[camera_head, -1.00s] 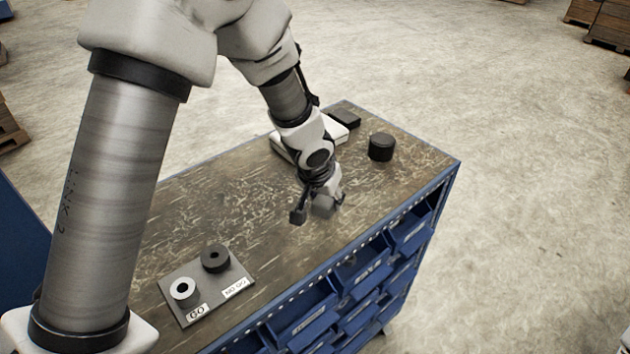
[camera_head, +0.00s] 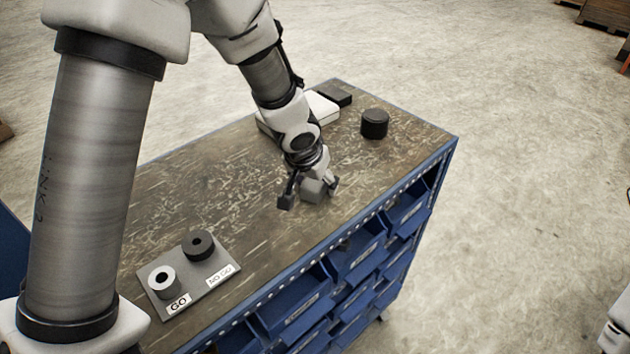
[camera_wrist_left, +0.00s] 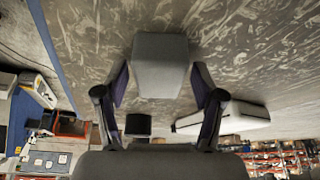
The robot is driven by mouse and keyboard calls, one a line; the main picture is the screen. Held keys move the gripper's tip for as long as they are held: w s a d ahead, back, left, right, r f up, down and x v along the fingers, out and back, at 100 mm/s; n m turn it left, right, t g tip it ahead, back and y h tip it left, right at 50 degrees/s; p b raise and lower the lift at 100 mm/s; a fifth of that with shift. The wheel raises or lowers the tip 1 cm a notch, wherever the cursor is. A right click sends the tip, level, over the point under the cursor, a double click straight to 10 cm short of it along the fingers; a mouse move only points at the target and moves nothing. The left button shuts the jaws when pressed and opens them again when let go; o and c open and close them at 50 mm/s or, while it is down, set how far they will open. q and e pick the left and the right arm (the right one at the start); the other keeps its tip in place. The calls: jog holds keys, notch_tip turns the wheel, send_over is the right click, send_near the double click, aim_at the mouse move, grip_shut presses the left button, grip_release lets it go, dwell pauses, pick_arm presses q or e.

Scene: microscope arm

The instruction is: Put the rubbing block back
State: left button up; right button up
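A small grey block (camera_head: 312,190), which I take for the rubbing block, is at the workbench top (camera_head: 250,185), near the front drawers. It also shows in the left wrist view (camera_wrist_left: 160,66), upright in the middle. My left gripper (camera_head: 309,194) points down with one finger on each side of the block; in the left wrist view the fingers (camera_wrist_left: 160,84) flank it. A narrow gap shows between the block and the left-hand finger, so the gripper looks open. The block's underside is hidden. My right gripper is out of view.
A black cylinder (camera_head: 374,123), a white flat case (camera_head: 320,106) and a black box (camera_head: 335,95) stand at the back. Blue drawers (camera_head: 355,255) line the front.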

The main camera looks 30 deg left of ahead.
pick_arm(q)
jog(key=shift+w, duration=0.1)
jog(key=shift+r+p, duration=0.4)
jog(key=p+v, duration=0.5)
jog(key=v, duration=0.6)
jog(key=shift+s+r, duration=0.25)
jog(key=shift+r, duration=0.1)
jog(key=shift+w, duration=0.1)
jog(key=shift+a, duration=0.15)
